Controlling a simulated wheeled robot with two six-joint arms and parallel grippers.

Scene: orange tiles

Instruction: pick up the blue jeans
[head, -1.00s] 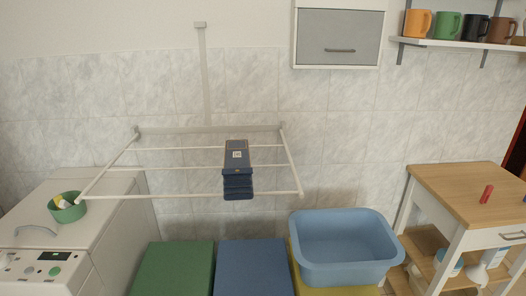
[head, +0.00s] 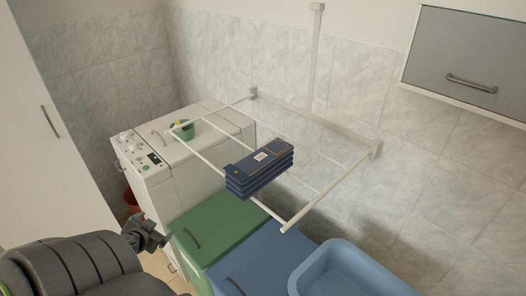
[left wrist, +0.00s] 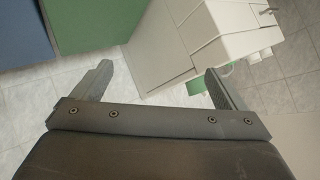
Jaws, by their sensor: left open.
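The blue jeans (head: 258,171) are a dark blue folded stack with a pale label on top. They rest on the bars of the white drying rack (head: 327,193), towards its front edge. My left gripper (head: 153,233) is at the lower left in the head view, well apart from the jeans and lower than the rack. In the left wrist view its two fingers (left wrist: 160,82) are spread wide with nothing between them. The jeans do not show in the left wrist view. My right gripper is not in view.
A green bin (head: 217,228), a blue bin (head: 262,262) and a light blue tub (head: 345,275) are below. A grey cabinet (head: 468,55) hangs at the upper right.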

